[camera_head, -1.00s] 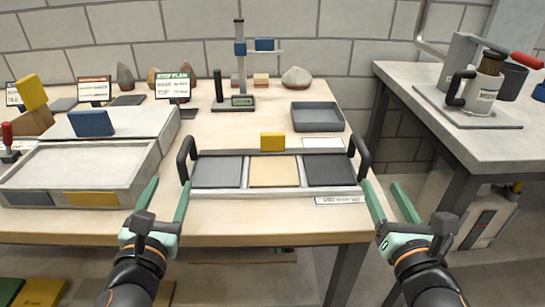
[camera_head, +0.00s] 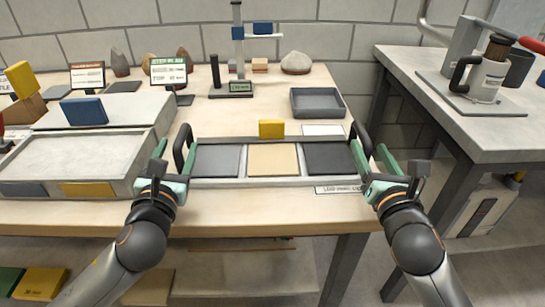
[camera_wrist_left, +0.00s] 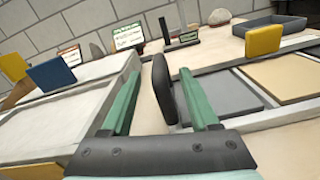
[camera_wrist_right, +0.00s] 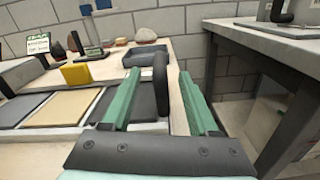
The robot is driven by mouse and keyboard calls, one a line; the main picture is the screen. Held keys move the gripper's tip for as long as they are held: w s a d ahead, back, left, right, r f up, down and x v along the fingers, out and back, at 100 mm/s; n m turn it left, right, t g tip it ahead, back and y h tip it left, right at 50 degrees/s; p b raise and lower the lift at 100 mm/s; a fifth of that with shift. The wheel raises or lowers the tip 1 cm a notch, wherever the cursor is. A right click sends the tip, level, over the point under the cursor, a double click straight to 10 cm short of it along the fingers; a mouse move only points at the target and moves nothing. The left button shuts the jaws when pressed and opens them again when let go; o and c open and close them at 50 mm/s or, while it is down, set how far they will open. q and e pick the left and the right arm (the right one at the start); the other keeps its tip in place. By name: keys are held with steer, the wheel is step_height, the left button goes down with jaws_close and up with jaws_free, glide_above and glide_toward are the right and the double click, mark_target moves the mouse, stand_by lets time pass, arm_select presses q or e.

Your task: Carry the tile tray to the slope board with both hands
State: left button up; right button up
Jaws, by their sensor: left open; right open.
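The tile tray (camera_head: 272,182) sits on the wooden table and holds a grey, a tan and a dark tile in a row. It has an upright black handle at each end. My left gripper (camera_head: 174,157) is open at the left handle (camera_head: 183,148); in the left wrist view this handle (camera_wrist_left: 163,90) stands between the green fingers. My right gripper (camera_head: 373,157) is open at the right handle (camera_head: 360,138); in the right wrist view this handle (camera_wrist_right: 160,83) stands between the fingers. The slope board (camera_head: 80,155), a pale framed bed, lies left of the tray.
A yellow block (camera_head: 271,129) stands at the tray's back edge. A grey bin (camera_head: 317,103) and a stand with a small display (camera_head: 237,88) are behind it. A blue block (camera_head: 82,111) stands on the pale slab at left. A gap separates the right table (camera_head: 465,135).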

mark_target(184, 127)
arm_select(q)
steer(key=w, duration=0.6)
steer(key=shift+a, duration=0.15)
arm_select(e)
steer(key=w, duration=0.6)
steer(key=shift+a, duration=0.15)
arm_select(q)
jaws_close()
arm_select(e)
steer(key=shift+s, duration=0.1)
jaws_close()
arm_select(q)
steer(key=shift+s, duration=0.1)
steer(key=shift+r, duration=0.35)
arm_select(e)
steer(key=shift+r, duration=0.35)
